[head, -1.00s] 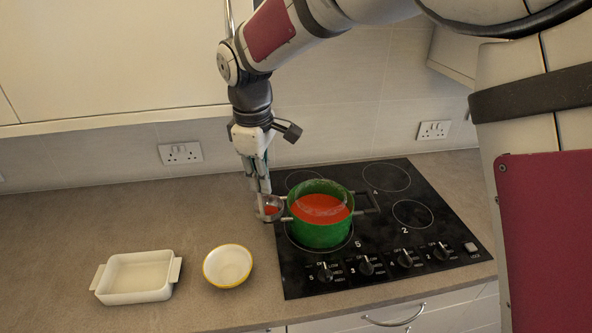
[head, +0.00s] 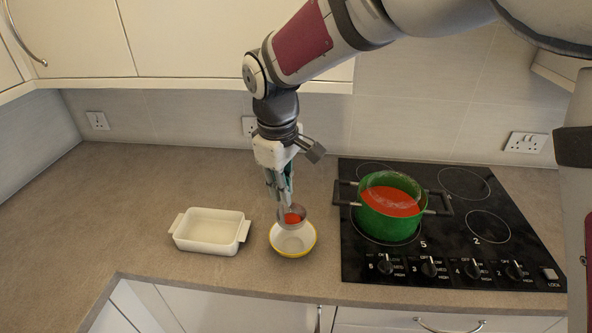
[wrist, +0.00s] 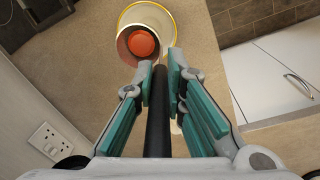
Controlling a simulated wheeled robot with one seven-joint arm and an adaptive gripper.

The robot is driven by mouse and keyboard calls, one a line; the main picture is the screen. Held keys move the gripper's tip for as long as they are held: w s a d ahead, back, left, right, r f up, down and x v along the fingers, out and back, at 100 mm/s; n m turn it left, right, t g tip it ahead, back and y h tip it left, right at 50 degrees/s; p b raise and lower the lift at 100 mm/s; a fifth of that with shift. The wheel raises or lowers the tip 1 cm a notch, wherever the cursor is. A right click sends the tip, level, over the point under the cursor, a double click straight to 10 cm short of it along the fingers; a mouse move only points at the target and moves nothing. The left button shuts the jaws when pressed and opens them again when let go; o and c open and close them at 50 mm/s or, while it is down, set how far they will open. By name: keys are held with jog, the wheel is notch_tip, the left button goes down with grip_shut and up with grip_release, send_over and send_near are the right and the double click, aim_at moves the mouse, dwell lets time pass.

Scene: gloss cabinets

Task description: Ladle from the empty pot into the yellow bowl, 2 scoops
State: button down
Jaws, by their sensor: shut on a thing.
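My gripper (head: 279,182) points down and is shut on the black handle of a ladle (wrist: 157,115). The ladle's cup (head: 293,214) holds red liquid and hangs over the back part of the yellow-rimmed white bowl (head: 293,246). In the wrist view the cup with its red contents (wrist: 142,42) overlaps the bowl (wrist: 165,18). The cup looks roughly level. I cannot tell whether it touches the bowl. The visible inside of the bowl looks pale and clean. The green pot (head: 387,222) on the hob is not empty: it contains red liquid.
A white rectangular dish (head: 209,247) with side handles sits left of the bowl. The black hob (head: 450,262) with its knobs lies to the right. A wall with sockets stands behind. The counter's left side (head: 110,195) is clear.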

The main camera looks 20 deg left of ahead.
jog(key=d+y, duration=0.1)
jog(key=d+f+y+b, duration=0.1)
jog(key=d, duration=0.1)
jog(key=d+t+y+b, duration=0.1)
jog(key=shift+s+d+f+y, duration=0.25)
jog(key=shift+s+f+y, duration=0.05)
jog(key=shift+s+y, duration=0.1)
jog(key=shift+s+d+f+y+b, duration=0.1)
jog(key=shift+d+f+y+b, duration=0.25)
jog(key=shift+b, duration=1.05)
jog(key=shift+s+d+f+y+b, duration=0.1)
jog(key=shift+d+y+b, duration=0.35)
jog(key=shift+b, duration=0.95)
jog(key=d+f+y+b, duration=0.1)
jog(key=d+y+b, duration=0.1)
jog(key=b, duration=0.7)
jog(key=s+d+f+t+y+b, duration=0.1)
jog(key=f+y+b, duration=0.1)
jog(key=b, duration=0.6)
jog(key=shift+d+f+b, duration=0.25)
jog(key=shift+d+b, duration=0.1)
jog(key=shift+d, duration=0.05)
